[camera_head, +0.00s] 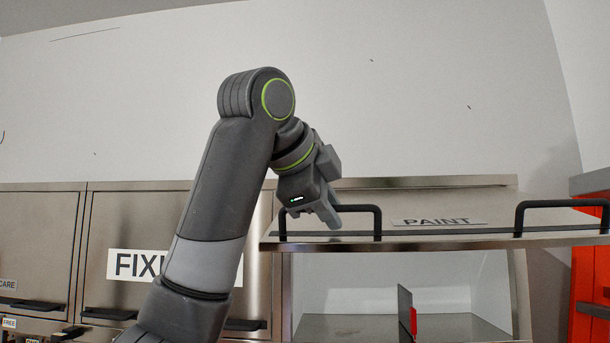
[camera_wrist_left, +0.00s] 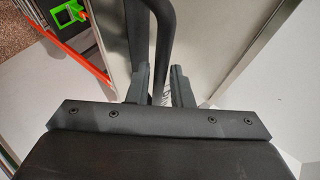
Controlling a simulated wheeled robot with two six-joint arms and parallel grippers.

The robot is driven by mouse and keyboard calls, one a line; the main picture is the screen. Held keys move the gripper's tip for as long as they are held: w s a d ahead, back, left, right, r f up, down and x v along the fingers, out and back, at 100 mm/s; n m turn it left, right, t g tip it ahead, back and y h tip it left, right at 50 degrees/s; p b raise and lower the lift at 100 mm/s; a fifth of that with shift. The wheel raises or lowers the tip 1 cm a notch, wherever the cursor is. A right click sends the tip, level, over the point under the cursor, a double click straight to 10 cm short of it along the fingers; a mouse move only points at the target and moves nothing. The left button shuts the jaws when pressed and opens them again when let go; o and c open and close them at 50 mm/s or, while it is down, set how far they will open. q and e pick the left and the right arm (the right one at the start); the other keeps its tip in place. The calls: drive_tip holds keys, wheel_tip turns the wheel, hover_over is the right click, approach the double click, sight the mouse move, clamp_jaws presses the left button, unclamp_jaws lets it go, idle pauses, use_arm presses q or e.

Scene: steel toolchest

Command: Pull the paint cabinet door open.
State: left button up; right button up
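The paint cabinet door (camera_head: 455,238) is a steel flap marked PAINT, swung up and seen nearly edge-on above the open compartment. It has a black bar handle (camera_head: 350,209) at its left and another black handle (camera_head: 560,204) at its right. My left gripper (camera_head: 332,213) is at the left handle. In the left wrist view, the dark handle bar (camera_wrist_left: 163,45) runs between the fingers of my left gripper (camera_wrist_left: 160,82). The fingers stand apart, with a small gap beside the bar. My right gripper is not in view.
The open compartment (camera_head: 345,328) below the door holds an upright dark panel with a red part (camera_head: 412,322). Closed steel cabinets, one labelled FIX (camera_head: 128,264), stand at left. A red cabinet (camera_head: 590,290) is at the right edge. The wall above is clear.

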use_arm(q)
drive_tip(key=b+v, duration=0.8)
drive_tip(key=v, duration=0.9)
